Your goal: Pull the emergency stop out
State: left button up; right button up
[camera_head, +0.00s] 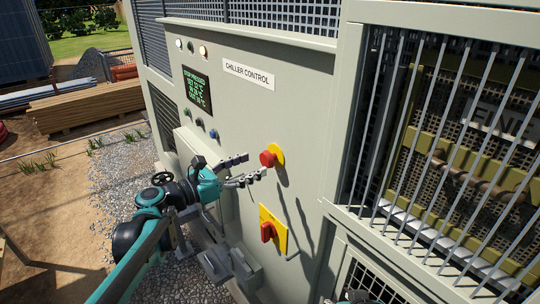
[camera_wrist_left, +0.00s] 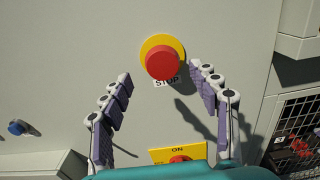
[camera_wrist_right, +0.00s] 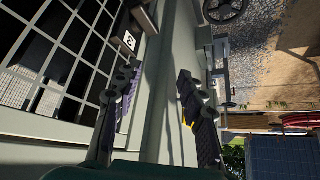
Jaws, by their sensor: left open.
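The emergency stop is a red mushroom button (camera_head: 267,158) on a yellow round base, on the grey chiller panel. In the left wrist view the red button (camera_wrist_left: 162,63) sits at upper middle, above a "STOP" label. My left gripper (camera_head: 255,165) is open just left of the button in the head view. In the left wrist view its fingers stand apart on either side, below the button's level, and I see no contact. My right gripper (camera_wrist_right: 159,74) is open and empty, away from the button. Only a small part of the right arm shows at the head view's bottom edge.
Below the button is a red rotary switch (camera_head: 267,232) on a yellow plate. A lit display (camera_head: 196,90) and a "CHILLER CONTROL" label (camera_head: 248,74) are above left. A barred grille (camera_head: 450,150) stands at right.

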aim_at(264, 161)
pick_arm(q)
jog(key=x, duration=0.5)
jog(key=shift+w+d, duration=0.1)
jog(key=shift+d, duration=0.25)
